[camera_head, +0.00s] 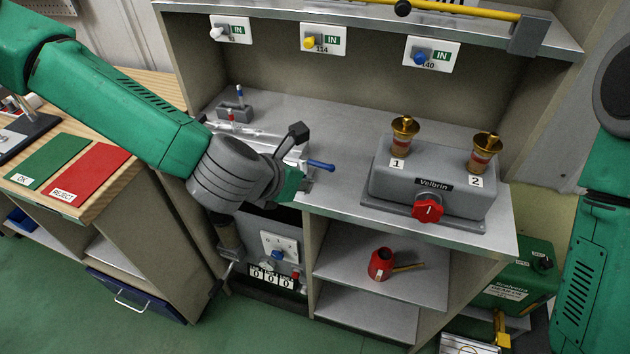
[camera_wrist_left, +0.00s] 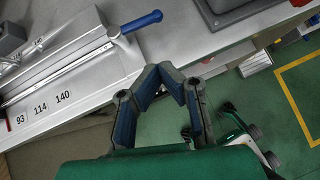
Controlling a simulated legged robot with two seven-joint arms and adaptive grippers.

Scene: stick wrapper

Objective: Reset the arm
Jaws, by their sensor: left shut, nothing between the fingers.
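My left gripper (camera_wrist_left: 162,68) shows in the left wrist view with its dark, blue-padded fingers drawn together at the tips and nothing between them. It hangs in front of the counter edge, right of and below the blue-handled lever (camera_wrist_left: 141,21) of the wrapping machine, apart from it as far as I can see. In the head view my left arm comes in from the left and its grey wrist hangs over the front of the machine, hiding part of it; the fingertips are hard to make out there. My right arm shows at the right edge, its gripper outside the picture.
The counter (camera_head: 340,120) holds the grey Velbrin box (camera_head: 395,184) with two brass cups and a red knob. Green OK and red REJECT mats (camera_head: 89,171) lie on the left table.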

